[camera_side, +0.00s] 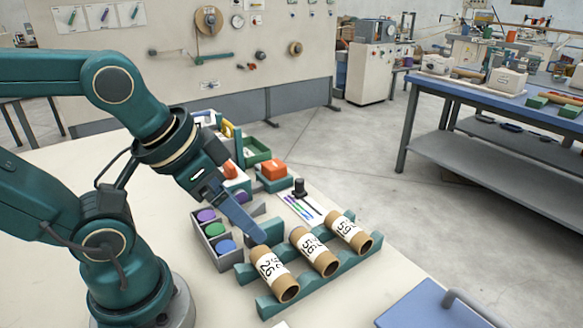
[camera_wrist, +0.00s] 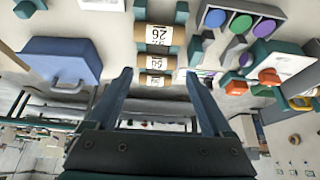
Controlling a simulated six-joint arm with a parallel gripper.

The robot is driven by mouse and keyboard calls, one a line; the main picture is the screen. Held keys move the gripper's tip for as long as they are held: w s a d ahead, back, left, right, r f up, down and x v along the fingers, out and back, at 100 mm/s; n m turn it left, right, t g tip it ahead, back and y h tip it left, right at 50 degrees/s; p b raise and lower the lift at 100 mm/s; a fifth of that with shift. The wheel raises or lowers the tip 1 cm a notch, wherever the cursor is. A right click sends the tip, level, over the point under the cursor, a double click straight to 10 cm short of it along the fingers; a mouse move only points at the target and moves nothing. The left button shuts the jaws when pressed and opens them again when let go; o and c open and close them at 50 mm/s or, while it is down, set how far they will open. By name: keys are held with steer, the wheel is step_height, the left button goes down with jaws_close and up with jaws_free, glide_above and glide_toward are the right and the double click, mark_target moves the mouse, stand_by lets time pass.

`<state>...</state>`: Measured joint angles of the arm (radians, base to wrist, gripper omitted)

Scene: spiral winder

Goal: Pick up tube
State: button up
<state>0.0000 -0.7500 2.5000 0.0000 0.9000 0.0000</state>
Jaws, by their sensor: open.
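Three brown cardboard tubes with white number labels lie side by side on a teal notched rack (camera_side: 313,283). The nearest tube (camera_side: 274,274) seems to read 26. The middle tube (camera_side: 314,251) and the far tube (camera_side: 349,233) lie beyond it. My gripper (camera_side: 258,232) points down at the upper left end of the nearest tube; contact cannot be told. In the wrist view, my gripper (camera_wrist: 159,72) has its two fingers wide apart with nothing held. The nearest tube (camera_wrist: 150,33) shows ahead of the fingertips, with the other tubes lower in the picture.
A grey box (camera_side: 221,257) with purple, green and blue round items stands close left of the rack. A black-knobbed stand (camera_side: 299,188), an orange block (camera_side: 273,169) and a green bin (camera_side: 256,150) sit behind. A blue lidded box (camera_side: 425,307) is at the front right.

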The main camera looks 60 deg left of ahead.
steer(key=w+r+n, duration=0.6)
steer(key=w+n, duration=0.1)
steer(key=n, duration=0.2)
steer(key=n+g, duration=0.4)
steer(key=n, duration=0.5)
glide_above(348, 225)
step_height(348, 225, down, 9)
steer(key=shift+s+f, duration=0.1)
steer(key=shift+f, duration=0.05)
steer(key=shift+g, duration=0.5)
step_height(348, 225, down, 10)
steer(key=shift+f, duration=0.25)
jaws_close()
steer(key=shift+r, duration=0.1)
